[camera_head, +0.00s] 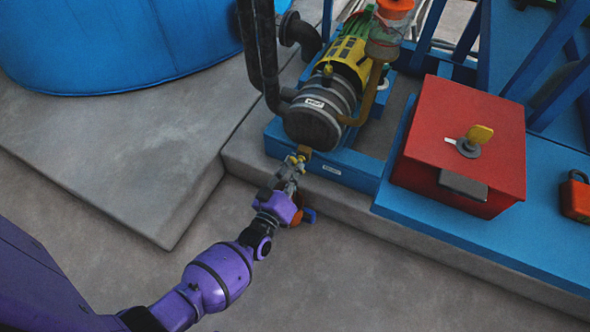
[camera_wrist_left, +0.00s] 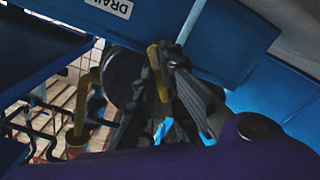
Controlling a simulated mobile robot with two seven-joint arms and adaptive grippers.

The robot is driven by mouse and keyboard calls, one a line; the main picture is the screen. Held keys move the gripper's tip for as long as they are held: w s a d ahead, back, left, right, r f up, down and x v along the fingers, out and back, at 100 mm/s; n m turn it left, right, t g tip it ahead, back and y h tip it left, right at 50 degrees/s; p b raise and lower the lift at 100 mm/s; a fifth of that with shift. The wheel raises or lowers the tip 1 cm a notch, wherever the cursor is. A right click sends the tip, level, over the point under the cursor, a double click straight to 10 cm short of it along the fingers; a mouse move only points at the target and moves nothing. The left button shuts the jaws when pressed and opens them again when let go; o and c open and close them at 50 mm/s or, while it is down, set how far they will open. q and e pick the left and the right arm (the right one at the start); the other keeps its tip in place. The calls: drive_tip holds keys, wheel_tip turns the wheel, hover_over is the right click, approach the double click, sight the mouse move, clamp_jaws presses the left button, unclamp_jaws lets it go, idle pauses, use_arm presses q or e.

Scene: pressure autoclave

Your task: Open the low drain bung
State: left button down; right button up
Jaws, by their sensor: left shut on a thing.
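The low drain bung looks like a small brass-yellow piece (camera_head: 299,158) at the front of the blue pump base (camera_head: 350,172), below the round grey pump end. My left gripper (camera_head: 291,172) reaches it from the lower left and is shut on it. In the left wrist view a yellow bar (camera_wrist_left: 158,72) sits between the dark fingers (camera_wrist_left: 172,85). The fingers hide part of the piece, and how far it is turned cannot be told. A blue face with a label starting "DRAI" (camera_wrist_left: 108,8) is close by. My right gripper is not in view.
An orange padlock (camera_head: 577,197) lies at the far right. A blue tank (camera_head: 130,40) stands at upper left. The floor in front is mostly clear.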

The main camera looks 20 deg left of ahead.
use_arm(q)
drive_tip(key=shift+d+n+b, duration=0.15)
drive_tip(key=shift+n+b, duration=0.75)
drive_tip(key=shift+n, duration=2.9)
drive_tip(key=shift+r, duration=0.1)
drive_tip(key=c, duration=1.8)
unclamp_jaws()
drive_tip(key=s, duration=1.2)
drive_tip(key=shift+a, duration=0.3)
